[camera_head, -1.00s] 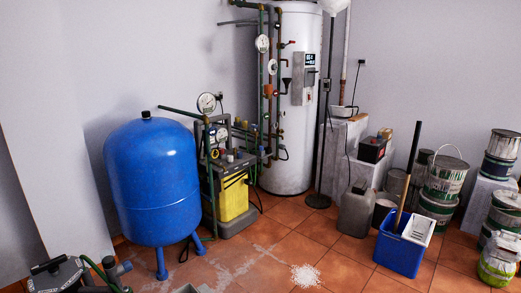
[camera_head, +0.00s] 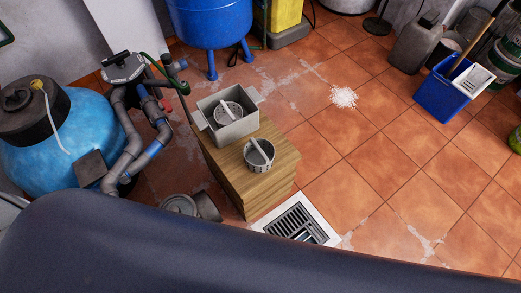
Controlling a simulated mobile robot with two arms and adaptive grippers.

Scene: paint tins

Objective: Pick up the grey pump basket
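A small round grey basket (camera_head: 258,158) with a pale bar across its top stands upright on the front part of a wooden block (camera_head: 226,176). Behind it on the same block is a grey square box (camera_head: 236,131) with side flanges, and a round perforated basket (camera_head: 226,114) with a pale handle sits inside it. Both baskets look grey; which one is the pump basket I cannot tell for certain. Neither of my grippers is in view.
A blue tank (camera_head: 62,140) and grey pipes (camera_head: 122,166) stand left of the block. A floor drain (camera_head: 302,224) lies in front right. White powder (camera_head: 343,96) and a blue bucket (camera_head: 436,90) are farther off. The tiled floor to the right is mostly clear.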

